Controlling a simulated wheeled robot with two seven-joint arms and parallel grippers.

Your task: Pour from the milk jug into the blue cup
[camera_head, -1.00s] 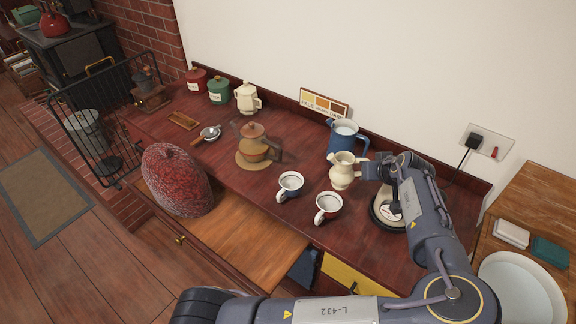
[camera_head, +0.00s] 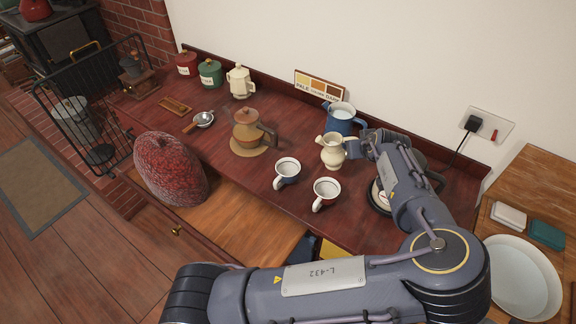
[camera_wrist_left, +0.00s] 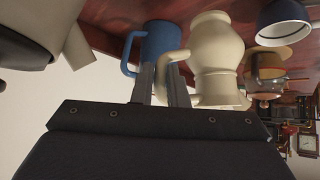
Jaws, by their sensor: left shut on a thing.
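The cream milk jug (camera_head: 333,152) is in the middle right of the head view, roughly upright, its spout towards the left. My left gripper (camera_head: 364,146) is shut on its handle from the right; in the left wrist view the fingers (camera_wrist_left: 165,86) close on the handle beside the jug's body (camera_wrist_left: 216,48). I cannot tell how far its base is above the counter. The blue cup (camera_head: 287,173), with a white inside, stands on the counter to the jug's lower left, apart from it. My right gripper is not in view.
A second cup (camera_head: 326,190) stands in front of the jug, right of the blue cup. A blue pitcher (camera_head: 341,119) is close behind the jug. A brown teapot (camera_head: 247,128) stands to the left on a round mat. A red speckled lump (camera_head: 170,168) is at the front left.

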